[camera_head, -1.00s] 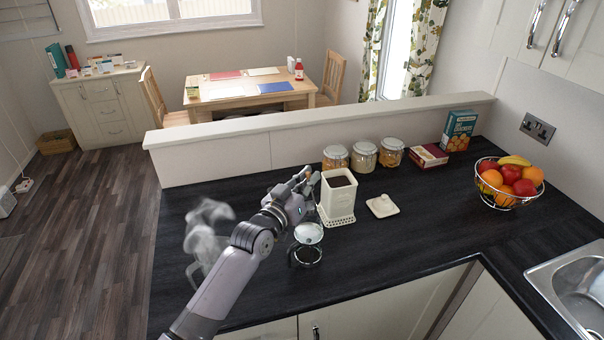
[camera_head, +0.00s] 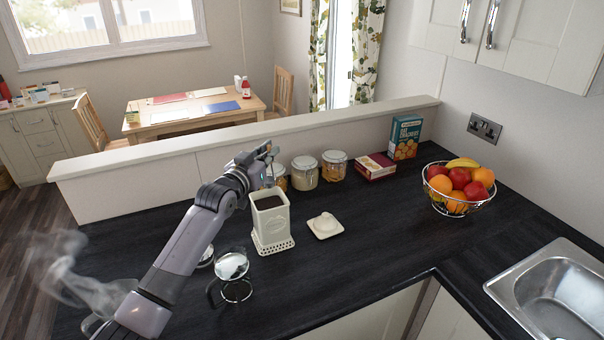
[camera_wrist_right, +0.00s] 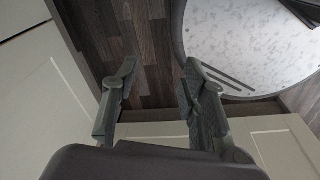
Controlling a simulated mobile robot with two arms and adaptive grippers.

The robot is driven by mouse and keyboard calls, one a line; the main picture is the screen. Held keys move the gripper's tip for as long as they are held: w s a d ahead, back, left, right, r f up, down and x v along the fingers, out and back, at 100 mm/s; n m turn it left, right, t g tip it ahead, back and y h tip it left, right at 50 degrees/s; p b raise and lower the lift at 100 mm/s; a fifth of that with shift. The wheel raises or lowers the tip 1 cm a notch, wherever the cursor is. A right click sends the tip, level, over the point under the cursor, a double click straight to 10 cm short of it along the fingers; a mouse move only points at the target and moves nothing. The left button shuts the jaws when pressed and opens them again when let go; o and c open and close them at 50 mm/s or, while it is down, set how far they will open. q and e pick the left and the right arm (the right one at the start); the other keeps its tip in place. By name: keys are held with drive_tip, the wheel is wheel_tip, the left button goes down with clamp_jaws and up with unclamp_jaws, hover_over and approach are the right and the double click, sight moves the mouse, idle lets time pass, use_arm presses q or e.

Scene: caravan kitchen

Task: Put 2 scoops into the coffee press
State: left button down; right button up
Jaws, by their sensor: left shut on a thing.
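The cream canister (camera_head: 270,223) stands open on the dark worktop, with dark ground coffee (camera_head: 269,202) near its top. Its lid (camera_head: 324,226) lies to its right. The glass coffee press (camera_head: 233,268) stands nearer me, left of the canister, with an open-looking top. A round shiny part (camera_head: 206,256), half hidden by my arm, sits beside it. My left gripper (camera_head: 266,158) is above the back left of the canister. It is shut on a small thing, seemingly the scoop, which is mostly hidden. My right gripper (camera_wrist_right: 160,76) is open and empty, seen against floor and cupboard fronts.
Several jars (camera_head: 305,172) stand behind the canister, by the low wall (camera_head: 240,138). Boxes (camera_head: 405,137) and a fruit bowl (camera_head: 460,188) are to the right, and a sink (camera_head: 555,295) is front right. Steam (camera_head: 65,270) rises at the left. The middle worktop is clear.

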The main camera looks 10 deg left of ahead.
sight(267, 186)
use_arm(q)
drive_tip(key=shift+a+r, duration=0.15)
drive_tip(key=shift+a, duration=0.05)
drive_tip(key=shift+s+a+f+b, duration=0.15)
drive_tip(key=shift+a+f+b, duration=0.1)
drive_tip(key=shift+f+b, duration=0.4)
drive_tip(key=shift+d+f+b, duration=0.1)
drive_tip(key=shift+f+b, duration=0.5)
drive_tip(key=shift+f, duration=0.1)
drive_tip(key=shift+f+b, duration=0.7)
drive_tip(key=shift+f, duration=0.25)
drive_tip(key=shift+f+b, duration=1.5)
drive_tip(key=shift+f, duration=1.25)
drive_tip(key=shift+b, duration=0.3)
use_arm(e)
wheel_tip(267, 186, down, 8)
drive_tip(key=s+a, duration=0.1)
drive_tip(key=a, duration=0.1)
drive_tip(key=shift+s+r, duration=0.15)
drive_tip(key=shift+s, duration=0.1)
drive_tip(key=shift+d, duration=0.2)
